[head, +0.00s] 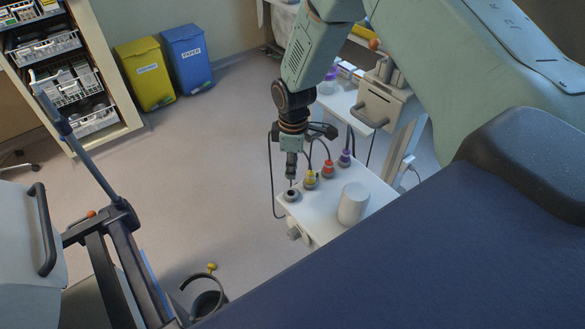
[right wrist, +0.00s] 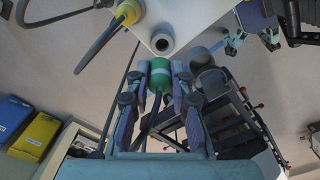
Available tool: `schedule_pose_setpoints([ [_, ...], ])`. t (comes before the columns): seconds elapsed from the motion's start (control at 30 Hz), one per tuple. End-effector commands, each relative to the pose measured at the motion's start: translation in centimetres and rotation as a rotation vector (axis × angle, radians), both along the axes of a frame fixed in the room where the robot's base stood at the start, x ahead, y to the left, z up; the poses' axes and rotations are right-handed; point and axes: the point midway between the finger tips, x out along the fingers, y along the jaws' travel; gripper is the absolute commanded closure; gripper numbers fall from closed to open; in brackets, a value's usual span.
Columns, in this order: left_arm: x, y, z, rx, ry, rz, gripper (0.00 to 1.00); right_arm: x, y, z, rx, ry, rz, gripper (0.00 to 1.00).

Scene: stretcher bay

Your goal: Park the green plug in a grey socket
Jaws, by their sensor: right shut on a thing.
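In the right wrist view the gripper (right wrist: 160,100) is shut on the green plug (right wrist: 159,77), which has a pale band and a dark cable trailing back between the fingers. An empty grey socket (right wrist: 161,43) with a dark hole lies just ahead of the plug, roughly in line with it. I cannot tell whether they touch. The socket (head: 292,195) shows right below the gripper in the head view. My left gripper is not in view.
Yellow (head: 311,179), red (head: 328,169) and purple (head: 345,158) plugs with cables stand in a row on the box (head: 325,213), the yellow one close beside the socket. A white cylinder (head: 353,204) stands on it too. A blue stretcher pad (head: 430,240) fills the lower right.

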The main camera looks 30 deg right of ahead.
Motion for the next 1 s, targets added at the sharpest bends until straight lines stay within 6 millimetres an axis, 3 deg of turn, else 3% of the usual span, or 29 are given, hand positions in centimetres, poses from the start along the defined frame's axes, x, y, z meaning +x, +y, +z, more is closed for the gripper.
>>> schedule_pose_setpoints([
  [0.27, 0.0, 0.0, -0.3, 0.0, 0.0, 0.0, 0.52, -0.7, -0.1, -0.2, 0.001, 0.02, -0.027, 1.0],
  [0.73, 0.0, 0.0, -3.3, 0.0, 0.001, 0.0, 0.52, -0.7, -0.1, -4.0, 0.0, 0.019, -0.027, 1.0],
  [1.0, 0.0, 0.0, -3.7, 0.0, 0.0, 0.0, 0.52, -0.5, 0.0, -4.5, 0.001, 0.019, -0.027, 1.0],
])
